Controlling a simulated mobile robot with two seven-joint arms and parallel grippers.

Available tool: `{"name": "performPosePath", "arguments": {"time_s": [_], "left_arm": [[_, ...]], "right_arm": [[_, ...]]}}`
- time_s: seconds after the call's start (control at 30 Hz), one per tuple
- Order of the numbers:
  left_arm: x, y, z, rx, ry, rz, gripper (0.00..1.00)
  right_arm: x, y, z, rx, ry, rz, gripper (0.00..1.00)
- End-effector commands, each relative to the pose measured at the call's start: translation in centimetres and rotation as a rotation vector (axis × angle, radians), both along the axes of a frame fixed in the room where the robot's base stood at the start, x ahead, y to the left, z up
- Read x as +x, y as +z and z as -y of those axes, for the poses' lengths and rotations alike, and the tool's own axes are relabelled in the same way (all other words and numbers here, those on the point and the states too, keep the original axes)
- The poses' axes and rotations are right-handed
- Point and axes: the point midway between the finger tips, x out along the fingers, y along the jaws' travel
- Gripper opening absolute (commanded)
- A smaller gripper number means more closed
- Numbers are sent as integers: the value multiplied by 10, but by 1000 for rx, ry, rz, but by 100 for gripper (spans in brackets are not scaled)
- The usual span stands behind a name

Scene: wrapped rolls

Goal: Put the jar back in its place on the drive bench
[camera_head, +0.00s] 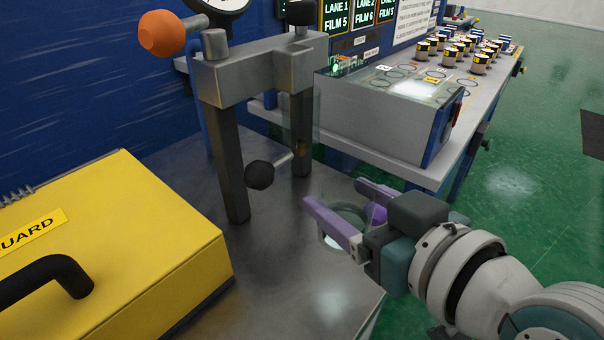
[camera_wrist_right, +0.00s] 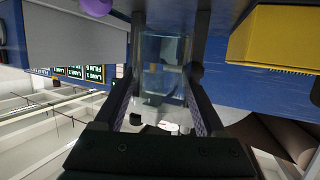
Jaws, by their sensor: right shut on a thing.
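My right gripper (camera_head: 335,194) has its purple-lined fingers shut on a clear glass jar (camera_head: 352,216). In the right wrist view the jar (camera_wrist_right: 163,65) sits between the two fingers and looks transparent. I hold it over the right side of a grey metal bench top (camera_head: 275,265); the gap beneath it is hard to judge. Part of the jar is hidden by the fingers. A dark metal frame (camera_head: 262,75) with a black knob (camera_head: 260,175) stands on the bench, left of and beyond the jar. My left gripper is not in view.
A yellow guard box (camera_head: 125,240) with a black handle fills the left of the bench. An orange knob (camera_head: 161,33) juts out at upper left. Behind, a second bench carries a grey glass-topped box (camera_head: 375,120) and several wrapped rolls (camera_head: 480,62). Green floor lies right.

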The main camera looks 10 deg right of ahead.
Motion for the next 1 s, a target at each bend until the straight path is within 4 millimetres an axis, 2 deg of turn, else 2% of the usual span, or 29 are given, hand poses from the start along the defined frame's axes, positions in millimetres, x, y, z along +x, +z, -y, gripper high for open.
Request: {"name": "performPosePath", "arguments": {"time_s": [0.03,0.1,0.27,0.5,0.93,0.97,1.0], "left_arm": [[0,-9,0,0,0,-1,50],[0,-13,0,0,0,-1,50],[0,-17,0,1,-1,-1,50],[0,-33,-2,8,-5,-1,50],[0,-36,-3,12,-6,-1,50],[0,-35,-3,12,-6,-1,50],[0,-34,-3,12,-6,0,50]], "right_arm": [[0,-16,0,-2,2,0,2],[0,-27,0,-1,0,1,2],[0,-38,0,1,0,2,2],[0,-72,0,0,0,2,2],[0,-78,0,1,0,3,2],[0,-77,0,1,0,2,76],[0,-76,0,1,0,2,81]]}}
